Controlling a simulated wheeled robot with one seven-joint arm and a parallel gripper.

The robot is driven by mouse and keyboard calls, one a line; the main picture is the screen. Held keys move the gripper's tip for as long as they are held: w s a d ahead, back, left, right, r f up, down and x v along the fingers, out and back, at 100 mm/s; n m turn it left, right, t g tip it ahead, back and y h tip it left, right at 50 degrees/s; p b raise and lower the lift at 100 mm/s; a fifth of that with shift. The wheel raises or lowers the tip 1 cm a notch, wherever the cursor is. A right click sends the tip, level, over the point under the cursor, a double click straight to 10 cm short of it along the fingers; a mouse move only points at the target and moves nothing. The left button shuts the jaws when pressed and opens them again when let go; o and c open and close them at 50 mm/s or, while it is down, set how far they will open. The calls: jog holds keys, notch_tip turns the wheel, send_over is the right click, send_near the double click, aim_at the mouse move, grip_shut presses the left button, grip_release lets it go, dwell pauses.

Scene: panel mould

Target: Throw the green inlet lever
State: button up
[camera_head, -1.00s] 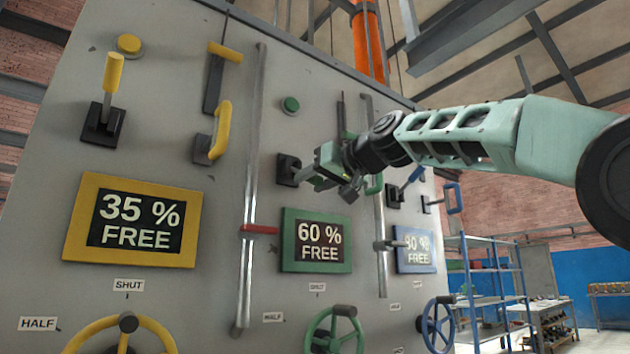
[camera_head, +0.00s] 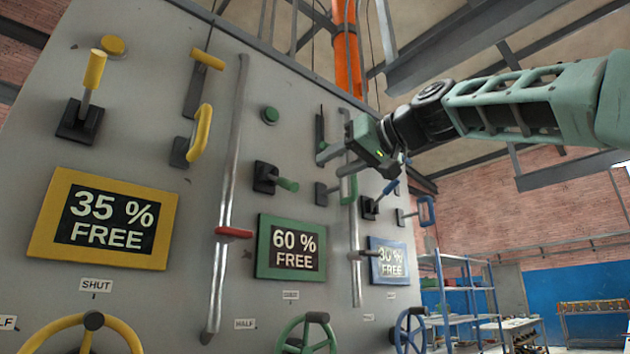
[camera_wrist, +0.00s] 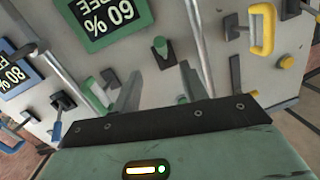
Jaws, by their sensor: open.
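The green lever (camera_head: 287,184) stands out from its black base (camera_head: 264,177) on the panel, above the green-framed display. Its green grip points right and slightly down in the head view. In the wrist view, where the panel appears upside down, the lever (camera_wrist: 160,46) lies beyond and between my fingertips, its grip pointing toward the display. My gripper (camera_head: 328,163) is open and empty, above and right of the lever, apart from it. I read no label naming it the inlet lever.
The green display (camera_head: 291,248) reads 60 % FREE. A green pull handle (camera_head: 349,190), a green button (camera_head: 270,115) and a slotted handle (camera_head: 320,130) are nearby. Upright metal rods (camera_head: 230,190) flank the green column. A yellow lever (camera_head: 94,70) points up at left.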

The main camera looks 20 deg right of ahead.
jog(key=shift+v, duration=2.05)
